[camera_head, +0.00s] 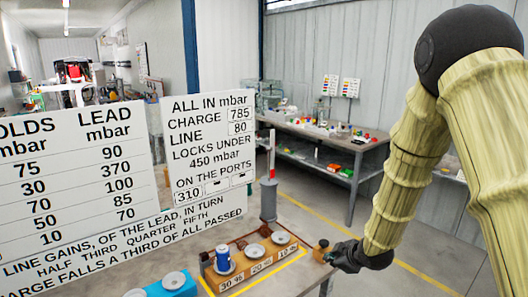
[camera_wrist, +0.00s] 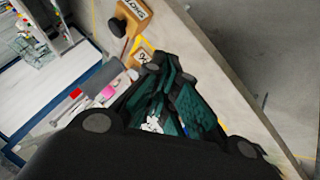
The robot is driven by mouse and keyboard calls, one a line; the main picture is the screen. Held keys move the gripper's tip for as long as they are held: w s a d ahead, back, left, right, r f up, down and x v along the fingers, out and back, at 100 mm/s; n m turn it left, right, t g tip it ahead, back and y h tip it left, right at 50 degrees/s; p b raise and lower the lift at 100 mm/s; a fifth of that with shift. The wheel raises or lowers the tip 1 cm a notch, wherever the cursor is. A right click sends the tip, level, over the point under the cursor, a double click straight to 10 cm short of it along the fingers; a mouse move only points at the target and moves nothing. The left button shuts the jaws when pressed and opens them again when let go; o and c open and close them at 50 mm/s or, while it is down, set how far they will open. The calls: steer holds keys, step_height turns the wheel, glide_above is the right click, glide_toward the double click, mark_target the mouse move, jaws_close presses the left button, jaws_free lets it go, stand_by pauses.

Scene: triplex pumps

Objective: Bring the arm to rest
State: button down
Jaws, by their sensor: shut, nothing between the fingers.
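My arm, in a pale yellow sleeve, comes down from the upper right in the head view. My gripper (camera_head: 338,254) is at its lower end, by the right edge of the near table (camera_head: 300,210). It is shut and empty. In the wrist view my gripper (camera_wrist: 176,72) shows dark fingers with green pads drawn together. A small orange-brown block with a dark knob (camera_head: 321,250) stands just left of the fingertips in the head view. A similar labelled block (camera_wrist: 134,16) shows beyond the fingers in the wrist view. I cannot tell whether the gripper touches anything.
A wooden tray (camera_head: 222,277) with white discs and a blue cylinder (camera_head: 223,258) stands on the near table. A blue block (camera_head: 175,285) is left of it. White text boards (camera_head: 80,175) rise in front. A cluttered workbench (camera_head: 315,133) stands behind. Grey floor (camera_head: 420,230) is clear at right.

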steer(key=s+f+m+g, duration=0.3)
steer(key=s+f+m, duration=0.3)
steer(key=s+f, duration=1.2)
steer(key=s+f+m+g+h, duration=0.1)
steer(key=s+f, duration=0.3)
steer(key=s, duration=0.5)
steer(key=s+f+m+g+h+b, duration=0.1)
steer(key=s+f+m+g, duration=0.1)
steer(key=s+f, duration=0.3)
steer(key=s+d+f+m+g, duration=0.1)
steer(key=s+f+m+g, duration=0.1)
steer(key=s, duration=1.2)
step_height(320, 180, down, 3)
steer(key=shift+r+m+h, duration=0.1)
steer(key=shift+m+h, duration=0.3)
steer(key=shift+m, duration=0.5)
